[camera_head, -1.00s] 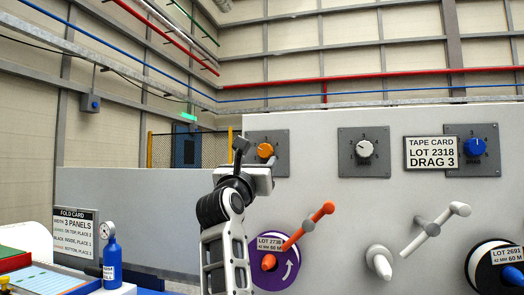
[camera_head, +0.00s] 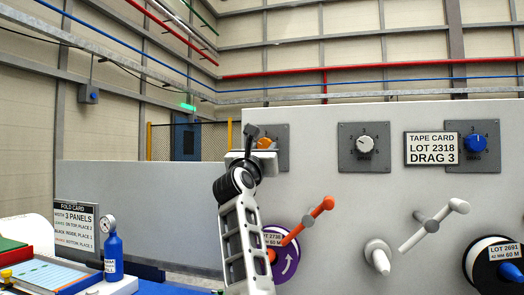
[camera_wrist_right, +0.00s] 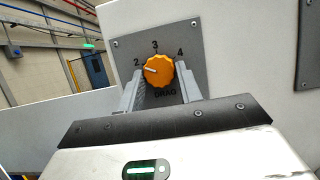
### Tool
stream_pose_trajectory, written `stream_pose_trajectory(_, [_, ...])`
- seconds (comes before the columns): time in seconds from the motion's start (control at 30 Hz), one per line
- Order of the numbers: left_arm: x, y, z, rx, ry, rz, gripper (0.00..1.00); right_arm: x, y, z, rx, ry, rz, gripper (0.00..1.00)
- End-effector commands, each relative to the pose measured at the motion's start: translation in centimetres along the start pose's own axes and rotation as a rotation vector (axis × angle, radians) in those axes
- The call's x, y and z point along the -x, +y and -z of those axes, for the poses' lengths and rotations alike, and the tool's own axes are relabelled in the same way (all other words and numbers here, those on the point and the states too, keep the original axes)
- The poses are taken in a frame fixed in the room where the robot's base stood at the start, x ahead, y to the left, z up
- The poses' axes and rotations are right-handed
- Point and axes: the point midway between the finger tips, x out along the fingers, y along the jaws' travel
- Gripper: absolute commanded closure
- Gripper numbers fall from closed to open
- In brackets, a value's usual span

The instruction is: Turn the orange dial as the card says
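The orange dial (camera_head: 264,143) sits on a grey plate on the panel, partly hidden behind my right gripper (camera_head: 256,152) in the head view. In the right wrist view, the dial (camera_wrist_right: 158,71) shows its white mark pointing left, near the 2; 3 and 4 are also printed around it. My right gripper (camera_wrist_right: 158,90) is open, its fingers apart at the lower left and lower right of the dial; contact cannot be told. The tape card (camera_head: 432,148) reads "LOT 2318, DRAG 3". My left gripper is not in view.
A white dial (camera_head: 365,143) and a blue dial (camera_head: 475,143) sit further right. Below are an orange crank (camera_head: 308,221) by a purple reel (camera_head: 287,265), a white crank (camera_head: 434,223) and a black reel (camera_head: 480,265). A blue bottle (camera_head: 113,258) stands left.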

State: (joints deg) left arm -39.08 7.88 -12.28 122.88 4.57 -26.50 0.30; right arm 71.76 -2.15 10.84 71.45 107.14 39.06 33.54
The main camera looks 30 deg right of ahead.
Motion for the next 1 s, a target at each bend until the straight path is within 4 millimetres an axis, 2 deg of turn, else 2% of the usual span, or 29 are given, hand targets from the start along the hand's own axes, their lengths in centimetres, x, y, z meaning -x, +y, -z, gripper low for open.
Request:
stream_pose_trajectory(0.27, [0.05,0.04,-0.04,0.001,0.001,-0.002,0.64,0.07,0.14,0.07,-0.033,0.002,0.012,0.88])
stream_pose_trajectory(0.47, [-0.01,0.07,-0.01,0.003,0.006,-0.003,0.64,0.08,0.29,0.12,-0.128,0.003,0.052,0.88])
stream_pose_trajectory(1.0, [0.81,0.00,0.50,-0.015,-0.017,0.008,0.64,-0.12,0.83,-0.42,-0.576,0.004,0.241,0.88])
